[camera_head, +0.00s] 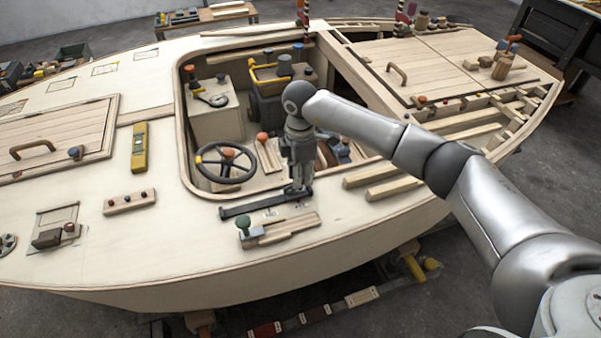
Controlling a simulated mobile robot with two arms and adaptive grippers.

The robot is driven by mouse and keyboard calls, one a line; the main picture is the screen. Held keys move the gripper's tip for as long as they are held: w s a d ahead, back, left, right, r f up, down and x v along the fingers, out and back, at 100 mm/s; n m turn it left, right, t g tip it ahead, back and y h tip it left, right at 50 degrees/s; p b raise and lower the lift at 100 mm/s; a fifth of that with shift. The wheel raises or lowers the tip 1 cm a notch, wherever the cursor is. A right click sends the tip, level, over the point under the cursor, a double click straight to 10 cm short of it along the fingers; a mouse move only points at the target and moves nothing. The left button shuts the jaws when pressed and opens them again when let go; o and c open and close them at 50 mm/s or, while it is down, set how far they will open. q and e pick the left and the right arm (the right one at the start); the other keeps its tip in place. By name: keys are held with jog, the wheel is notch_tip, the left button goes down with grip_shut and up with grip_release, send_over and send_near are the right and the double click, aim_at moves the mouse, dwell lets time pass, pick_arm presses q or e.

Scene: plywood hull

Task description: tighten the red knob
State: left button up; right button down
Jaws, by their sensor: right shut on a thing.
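My right gripper (297,188) points down at the near side deck, just outside the cockpit opening. It is shut at the right part of a flat dark bar (243,208) lying along the deck; its fingers hide the exact contact. I cannot tell for sure which knob is the red one. An orange-red knob (262,137) stands in the cockpit left of the gripper, apart from it. Another orange-red knob (229,153) shows at the steering wheel (226,163). My left gripper is not in view.
A wooden block with a green knob (243,222) lies just in front of the bar. Wooden battens (393,187) lie right of the gripper.

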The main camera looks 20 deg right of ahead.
jog(key=shift+w+r, duration=0.2)
jog(key=shift+r, duration=0.1)
jog(key=c, duration=1.3)
grip_release()
jog(key=shift+o, duration=0.3)
jog(key=shift+s+f, duration=0.15)
notch_tip(320, 180, up, 12)
